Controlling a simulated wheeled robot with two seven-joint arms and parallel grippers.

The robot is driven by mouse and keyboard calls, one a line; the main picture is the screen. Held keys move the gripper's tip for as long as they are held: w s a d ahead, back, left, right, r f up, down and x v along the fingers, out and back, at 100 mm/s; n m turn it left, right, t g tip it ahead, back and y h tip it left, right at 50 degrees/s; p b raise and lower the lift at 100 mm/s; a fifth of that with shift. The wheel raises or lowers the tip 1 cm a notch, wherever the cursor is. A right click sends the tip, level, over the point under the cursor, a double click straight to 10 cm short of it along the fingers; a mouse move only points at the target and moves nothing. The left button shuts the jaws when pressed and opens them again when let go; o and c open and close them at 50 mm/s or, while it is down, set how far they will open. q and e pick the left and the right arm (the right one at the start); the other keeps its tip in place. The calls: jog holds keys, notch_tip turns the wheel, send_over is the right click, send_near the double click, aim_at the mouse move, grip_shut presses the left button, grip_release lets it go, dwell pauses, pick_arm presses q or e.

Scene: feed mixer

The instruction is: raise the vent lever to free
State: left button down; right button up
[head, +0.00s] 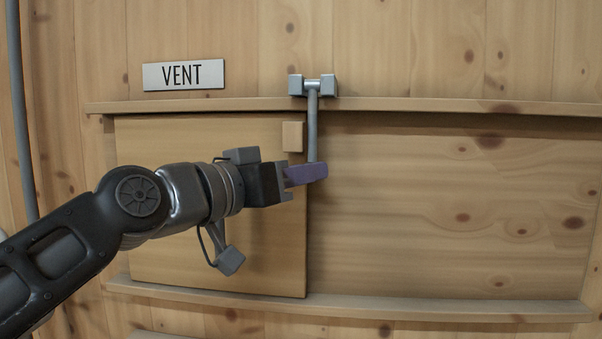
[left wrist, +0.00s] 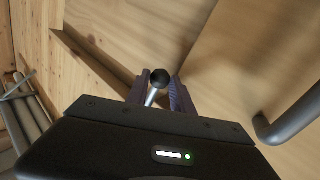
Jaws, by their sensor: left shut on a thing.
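In the left wrist view a dark ball knob (left wrist: 160,78) on a silver rod sits between the two fingers. The fingers hide the lever's lower end in the head view. My right gripper is not in view.
A wooden sliding panel (head: 210,270) with a small block (head: 292,136) lies behind my left arm, its right edge by the lever. Rails run above and below (head: 350,308). The wall right of the lever is clear. A grey bent bar (left wrist: 290,118) shows in the left wrist view.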

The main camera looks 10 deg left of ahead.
pick_arm(q)
jog(key=s+r+n+g+y+p, duration=0.2)
jog(key=s+g+p, duration=0.3)
jog(key=p, duration=1.1)
jog(key=shift+s+r+n+g, duration=0.3)
jog(key=shift+s+r+n, duration=0.4)
jog(key=shift+s, duration=0.25)
